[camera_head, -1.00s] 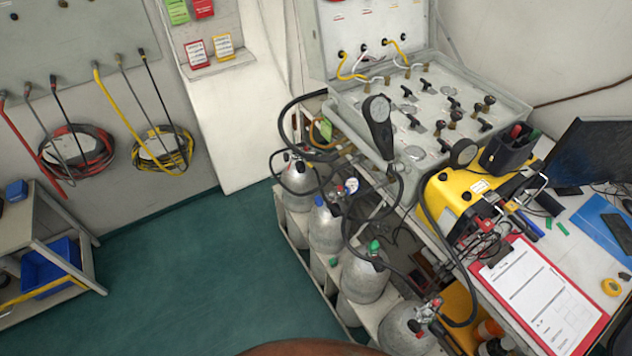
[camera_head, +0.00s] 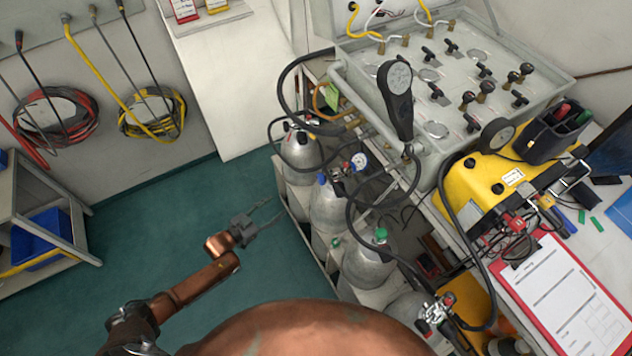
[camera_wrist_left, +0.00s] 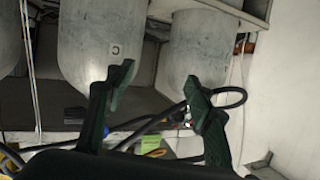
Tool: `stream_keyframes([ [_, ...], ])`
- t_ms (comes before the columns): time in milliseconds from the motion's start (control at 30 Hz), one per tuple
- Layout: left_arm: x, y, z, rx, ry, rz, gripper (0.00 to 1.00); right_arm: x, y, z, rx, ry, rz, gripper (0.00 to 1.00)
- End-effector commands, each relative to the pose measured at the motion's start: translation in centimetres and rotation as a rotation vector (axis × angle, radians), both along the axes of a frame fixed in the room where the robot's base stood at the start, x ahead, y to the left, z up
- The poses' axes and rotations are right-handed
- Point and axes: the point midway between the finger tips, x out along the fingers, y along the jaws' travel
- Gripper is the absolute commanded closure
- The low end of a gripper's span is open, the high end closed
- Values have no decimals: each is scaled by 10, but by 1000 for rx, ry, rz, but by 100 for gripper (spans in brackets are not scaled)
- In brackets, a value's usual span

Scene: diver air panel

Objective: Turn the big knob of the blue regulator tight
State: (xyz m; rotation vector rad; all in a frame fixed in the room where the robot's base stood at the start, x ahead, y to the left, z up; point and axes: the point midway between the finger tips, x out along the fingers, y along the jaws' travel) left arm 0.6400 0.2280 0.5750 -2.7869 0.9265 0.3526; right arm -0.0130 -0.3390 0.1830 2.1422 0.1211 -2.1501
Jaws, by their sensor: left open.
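A small blue knob (camera_head: 322,180) shows at the top of a grey cylinder (camera_head: 327,208) in the rack, near the middle of the head view. Beside it are a small red part and a round gauge (camera_head: 360,160) on the fittings. I cannot tell for certain which fitting is the blue regulator's big knob. My left gripper (camera_head: 270,212) is open and empty, left of the cylinders and apart from them. In the left wrist view its two dark fingers (camera_wrist_left: 158,85) are spread, with grey cylinders (camera_wrist_left: 100,45) beyond. My right gripper is not in view.
Black hoses (camera_head: 352,215) loop around the cylinder tops. A cylinder with a green cap (camera_head: 381,235) stands nearer. The grey valve panel (camera_head: 455,85) and yellow case (camera_head: 480,190) are to the right. Green floor (camera_head: 150,225) left of the rack is open.

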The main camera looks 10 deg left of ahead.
Motion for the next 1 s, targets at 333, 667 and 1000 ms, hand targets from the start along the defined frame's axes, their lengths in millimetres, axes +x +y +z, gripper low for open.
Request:
stream_keyframes([
  [333,1,-92,145,-227,-165,-320,51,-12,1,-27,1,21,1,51],
  [667,23,-129,151,-239,-168,-331,51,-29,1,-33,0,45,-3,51],
  [1000,43,-157,150,-236,-168,-329,51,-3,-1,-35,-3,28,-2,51],
])
